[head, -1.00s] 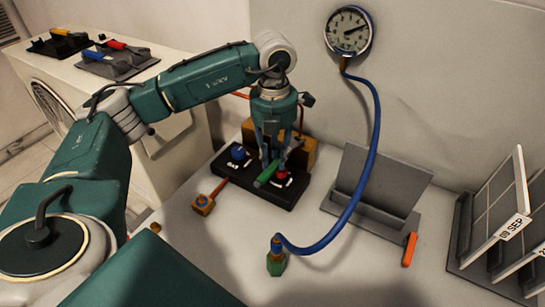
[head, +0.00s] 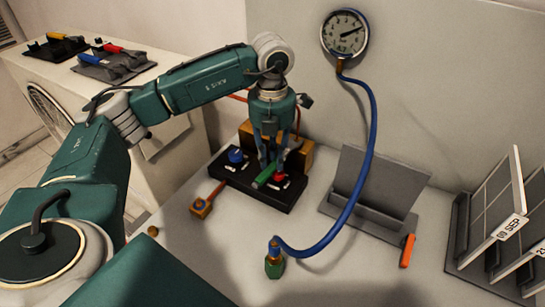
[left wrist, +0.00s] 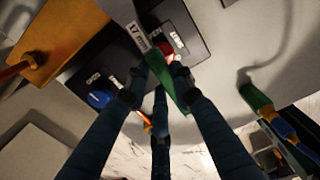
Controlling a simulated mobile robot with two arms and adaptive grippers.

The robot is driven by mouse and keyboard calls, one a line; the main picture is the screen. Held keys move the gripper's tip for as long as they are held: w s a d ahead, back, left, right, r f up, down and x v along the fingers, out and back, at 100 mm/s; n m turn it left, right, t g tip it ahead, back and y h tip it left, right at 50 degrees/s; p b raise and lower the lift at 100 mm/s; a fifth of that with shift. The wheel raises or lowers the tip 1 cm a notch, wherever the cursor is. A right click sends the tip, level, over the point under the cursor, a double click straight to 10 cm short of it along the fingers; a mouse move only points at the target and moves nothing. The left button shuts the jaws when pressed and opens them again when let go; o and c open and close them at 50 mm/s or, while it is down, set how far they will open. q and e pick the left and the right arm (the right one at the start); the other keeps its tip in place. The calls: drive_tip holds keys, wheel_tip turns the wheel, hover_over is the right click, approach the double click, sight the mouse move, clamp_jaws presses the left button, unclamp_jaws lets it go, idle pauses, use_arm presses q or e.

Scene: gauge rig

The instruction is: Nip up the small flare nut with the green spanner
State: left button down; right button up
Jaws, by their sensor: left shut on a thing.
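My left gripper (head: 270,165) points down over the black two-knob block and is shut on the green spanner (head: 263,177). In the left wrist view, the spanner's green handle (left wrist: 168,82) lies between the fingers, and its grey head, marked 17, (left wrist: 137,38) reaches away towards the top edge. The handle crosses just beside the red knob (head: 281,177); I cannot tell whether they touch. I cannot make out the small flare nut; the gripper hides part of the brass-coloured block (head: 303,158) behind. My right gripper is not in view.
The black block (head: 240,184) carries a blue knob (head: 236,156). A blue hose (head: 372,150) runs from the gauge (head: 345,35) to a green fitting (head: 274,266). A grey stand (head: 375,190) and a rack (head: 500,240) stand right. Other tools lie on the back-left unit (head: 112,63).

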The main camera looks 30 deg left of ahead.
use_arm(q)
drive_tip(key=shift+w+a+m, duration=0.25)
drive_tip(key=shift+a+m, duration=0.75)
drive_tip(key=shift+a, duration=0.05)
drive_tip(key=shift+a+m+b, duration=0.2)
drive_tip(key=shift+m+b, duration=0.1)
drive_tip(key=shift+w+a+m, duration=0.2)
drive_tip(key=shift+a+m, duration=0.25)
drive_tip(key=shift+m, duration=0.05)
drive_tip(key=shift+s+d+n, duration=0.3)
drive_tip(key=shift+d+n, duration=0.55)
drive_tip(key=shift+n, duration=0.15)
drive_tip(key=shift+s+a, duration=0.2)
drive_tip(key=shift+s, duration=1.05)
drive_tip(key=shift+s+a, duration=0.15)
drive_tip(key=shift+s, duration=1.05)
drive_tip(key=shift+r, duration=0.1)
wheel_tip(320, 180, up, 4)
drive_tip(key=p, duration=0.3)
drive_tip(key=shift+r, duration=0.2)
